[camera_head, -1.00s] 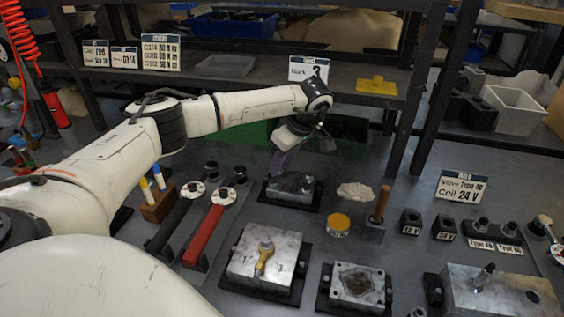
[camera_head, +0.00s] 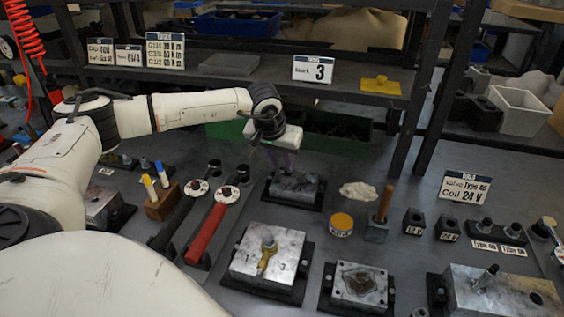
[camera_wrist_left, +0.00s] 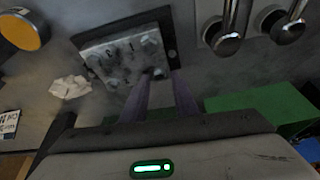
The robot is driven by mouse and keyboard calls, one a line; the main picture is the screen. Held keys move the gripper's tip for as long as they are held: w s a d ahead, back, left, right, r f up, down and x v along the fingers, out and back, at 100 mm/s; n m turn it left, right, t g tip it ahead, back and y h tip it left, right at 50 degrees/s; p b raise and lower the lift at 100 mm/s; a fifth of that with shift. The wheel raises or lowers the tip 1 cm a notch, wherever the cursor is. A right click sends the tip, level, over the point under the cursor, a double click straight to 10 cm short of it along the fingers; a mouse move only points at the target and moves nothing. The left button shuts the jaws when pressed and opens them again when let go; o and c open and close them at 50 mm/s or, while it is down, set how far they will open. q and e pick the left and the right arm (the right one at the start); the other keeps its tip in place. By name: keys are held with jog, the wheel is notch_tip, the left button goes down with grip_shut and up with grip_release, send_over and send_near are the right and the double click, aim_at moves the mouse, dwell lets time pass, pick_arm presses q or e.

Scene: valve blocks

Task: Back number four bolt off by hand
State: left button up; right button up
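A grey metal block (camera_head: 293,187) on a dark base lies at mid-bench; in the wrist view the block (camera_wrist_left: 122,60) shows several round bolt heads at its corners. My left gripper (camera_head: 282,163) hangs above its rear edge. In the wrist view its two purple fingers (camera_wrist_left: 161,82) stand apart. One bolt head (camera_wrist_left: 158,73) shows between the fingertips; I cannot tell whether they touch it. My right gripper is not in view.
A wrench with a red handle (camera_head: 206,234) and a dark one lie left of the block. A second metal block with a yellow part (camera_head: 268,259) stands in front. A white crumpled cloth (camera_head: 359,191) and a yellow-topped tin (camera_head: 341,223) are at the right. A shelf (camera_head: 230,84) stands behind.

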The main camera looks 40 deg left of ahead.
pick_arm(q)
jog(key=shift+a+m+h, duration=0.1)
jog(key=shift+m+h, duration=0.2)
jog(key=shift+m, duration=0.6)
jog(key=shift+c, duration=0.3)
grip_shut()
jog(key=n, duration=0.2)
jog(key=n+y, duration=0.1)
jog(key=n, duration=0.2)
jog(key=shift+w+d+n+g+y, duration=0.15)
jog(key=shift+d+n+g+y, duration=0.15)
jog(key=shift+n+g+y, duration=0.1)
jog(key=n+g+y, duration=0.1)
jog(key=n, duration=0.3)
jog(key=shift+w+d+n, duration=0.1)
jog(key=shift+w+n, duration=0.05)
jog(key=shift+n, duration=0.25)
jog(key=n+g, duration=0.1)
jog(key=n, duration=0.1)
jog(key=n+g, duration=0.1)
jog(key=n, duration=0.2)
jog(key=shift+w+g, duration=0.2)
jog(key=shift+g, duration=0.1)
jog(key=n+g, duration=0.1)
jog(key=n, duration=0.2)
jog(key=n+g, duration=0.1)
jog(key=n, duration=0.2)
jog(key=shift+w, duration=0.15)
